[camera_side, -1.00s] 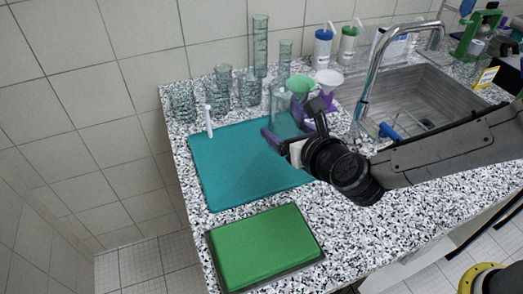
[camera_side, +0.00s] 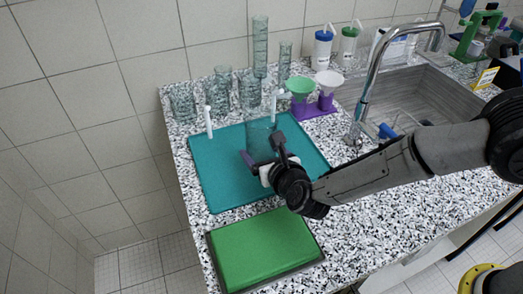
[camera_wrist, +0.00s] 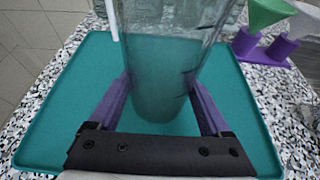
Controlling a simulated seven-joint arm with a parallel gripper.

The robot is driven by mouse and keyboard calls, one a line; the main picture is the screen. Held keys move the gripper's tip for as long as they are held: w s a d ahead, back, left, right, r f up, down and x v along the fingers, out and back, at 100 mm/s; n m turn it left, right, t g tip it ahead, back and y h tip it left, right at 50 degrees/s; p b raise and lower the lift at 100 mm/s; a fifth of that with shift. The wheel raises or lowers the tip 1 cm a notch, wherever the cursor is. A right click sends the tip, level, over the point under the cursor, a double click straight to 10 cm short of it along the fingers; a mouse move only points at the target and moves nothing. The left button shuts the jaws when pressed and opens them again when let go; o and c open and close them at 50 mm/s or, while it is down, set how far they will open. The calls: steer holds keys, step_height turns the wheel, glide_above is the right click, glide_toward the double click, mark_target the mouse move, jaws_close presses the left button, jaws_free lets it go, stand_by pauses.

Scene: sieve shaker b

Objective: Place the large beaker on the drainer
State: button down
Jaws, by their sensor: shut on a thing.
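The large beaker (camera_side: 260,137) is clear glass and shows faintly in the side view. It fills the middle of the wrist view (camera_wrist: 165,70), where its mouth is cut off by the top edge. My gripper (camera_side: 263,151) is shut on it, with one purple finger on each side (camera_wrist: 160,95). The beaker looks roughly upright over the teal tray (camera_side: 225,175), which I take for the drainer. I cannot tell whether its base touches the tray. Two white pegs (camera_side: 208,120) stand along the tray's back part.
Several clear glass vessels (camera_side: 222,80) stand behind the tray. A purple stand (camera_side: 313,110) with a green and a white funnel is at back right. The tap (camera_side: 370,85) and sink (camera_side: 410,95) are to the right. A green board (camera_side: 262,248) lies in front.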

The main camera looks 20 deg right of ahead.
jaws_free()
steer(key=shift+f, duration=0.15)
steer(key=shift+r, duration=0.2)
steer(key=v, duration=1.2)
steer(key=shift+r, duration=0.1)
